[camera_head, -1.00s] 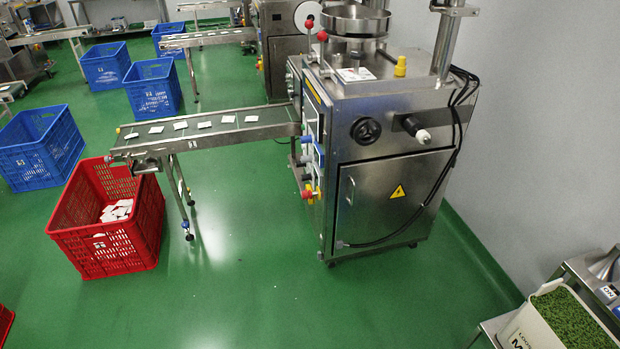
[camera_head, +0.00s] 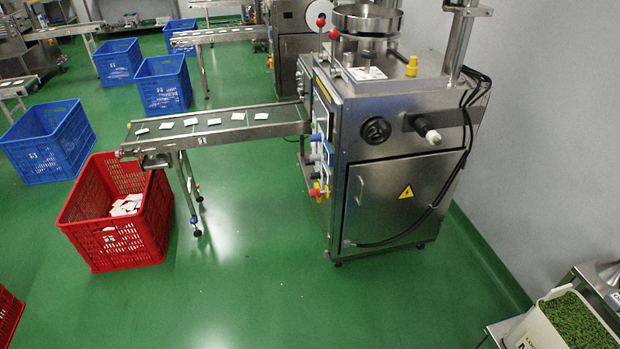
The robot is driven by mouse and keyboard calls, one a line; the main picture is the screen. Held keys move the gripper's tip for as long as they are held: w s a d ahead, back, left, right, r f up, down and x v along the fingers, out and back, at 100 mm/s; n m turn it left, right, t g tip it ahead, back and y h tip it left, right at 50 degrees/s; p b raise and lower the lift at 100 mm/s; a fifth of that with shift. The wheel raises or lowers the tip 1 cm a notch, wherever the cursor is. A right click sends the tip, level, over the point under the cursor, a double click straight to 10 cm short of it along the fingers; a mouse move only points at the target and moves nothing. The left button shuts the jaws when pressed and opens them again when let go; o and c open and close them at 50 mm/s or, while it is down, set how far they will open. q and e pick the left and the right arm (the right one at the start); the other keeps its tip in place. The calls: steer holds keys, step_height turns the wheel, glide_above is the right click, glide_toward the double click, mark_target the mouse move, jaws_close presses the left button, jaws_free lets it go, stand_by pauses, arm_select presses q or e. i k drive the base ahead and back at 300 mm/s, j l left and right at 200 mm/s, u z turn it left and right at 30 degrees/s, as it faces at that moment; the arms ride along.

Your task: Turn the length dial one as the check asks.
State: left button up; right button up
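A steel teabag packer (camera_head: 400,180) stands right of the middle in the head view. A black round handwheel (camera_head: 377,130) is on its near face; I cannot tell whether it is the length dial. The packer's left side panel carries small blue, red and yellow parts (camera_head: 320,190), seen at a steep angle, so any dial there cannot be made out. A conveyor (camera_head: 225,130) with several white teabags runs left from the packer. Neither of my grippers is in view.
A red crate (camera_head: 120,240) with white teabags stands under the conveyor's left end. Several blue crates (camera_head: 50,140) stand behind it. A container of green pellets (camera_head: 570,320) is at lower right. The green floor before the packer is clear.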

mark_target(316, 176)
steer(key=i+j, duration=0.3)
steer(key=i, duration=0.25)
steer(key=i+j, duration=0.3)
steer(key=i, duration=0.25)
steer(key=i+j+z, duration=0.1)
steer(key=i+j, duration=0.15)
steer(key=i, duration=0.3)
steer(key=i+j, duration=0.35)
steer(key=i, duration=0.15)
